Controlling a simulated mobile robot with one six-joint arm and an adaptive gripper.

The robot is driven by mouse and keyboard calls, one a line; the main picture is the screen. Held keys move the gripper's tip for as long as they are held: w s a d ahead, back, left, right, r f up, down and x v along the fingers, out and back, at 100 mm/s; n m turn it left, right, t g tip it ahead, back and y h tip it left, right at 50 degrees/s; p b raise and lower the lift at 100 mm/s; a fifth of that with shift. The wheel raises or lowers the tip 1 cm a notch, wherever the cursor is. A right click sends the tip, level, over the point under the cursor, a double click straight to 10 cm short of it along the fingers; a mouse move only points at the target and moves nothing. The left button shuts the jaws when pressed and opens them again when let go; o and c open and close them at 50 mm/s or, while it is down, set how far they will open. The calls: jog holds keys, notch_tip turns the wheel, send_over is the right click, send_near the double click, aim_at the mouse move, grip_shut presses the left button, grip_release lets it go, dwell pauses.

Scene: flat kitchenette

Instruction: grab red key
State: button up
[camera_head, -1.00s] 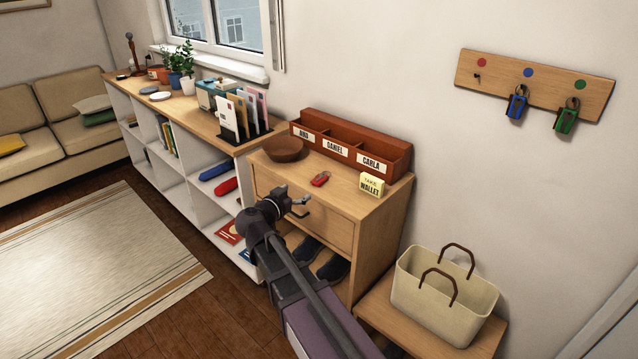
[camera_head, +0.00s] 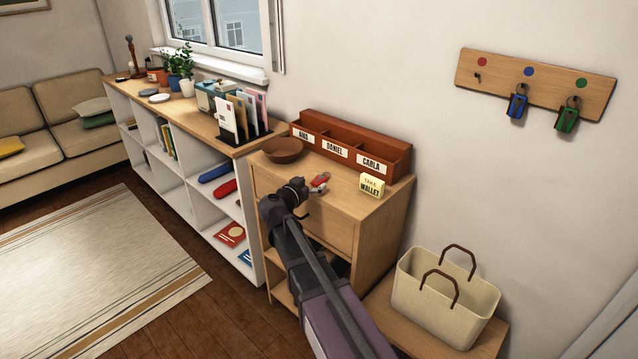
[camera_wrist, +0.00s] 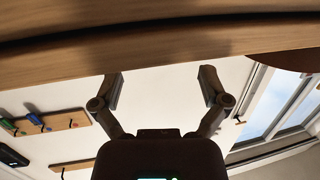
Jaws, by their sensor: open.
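The red key (camera_head: 321,178) lies on top of the wooden cabinet (camera_head: 352,190), between the brown bowl and the yellow note. My gripper (camera_head: 311,186) is at the cabinet's front edge, just in front of the key, with a fingertip overlapping the key's lower side in the head view. I cannot tell whether they touch. In the wrist view the two fingers of my gripper (camera_wrist: 162,86) are spread wide with nothing between them. The red key does not show there; a wooden edge (camera_wrist: 150,55) crosses the top of that view.
A brown bowl (camera_head: 283,150) stands left of the key, a "take wallet" note (camera_head: 372,186) right. A labelled letter organizer (camera_head: 352,145) stands behind. Blue (camera_head: 517,105) and green (camera_head: 567,119) keys hang on the wall board (camera_head: 545,92). A beige bag (camera_head: 440,300) stands lower right.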

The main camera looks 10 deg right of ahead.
aim_at(319, 178)
jog(key=shift+w+d, duration=0.1)
jog(key=shift+w, duration=0.05)
jog(key=shift+b+x, duration=0.45)
jog(key=shift+x, duration=2.05)
jog(key=shift+c, duration=0.2)
jog(key=c, duration=1.1)
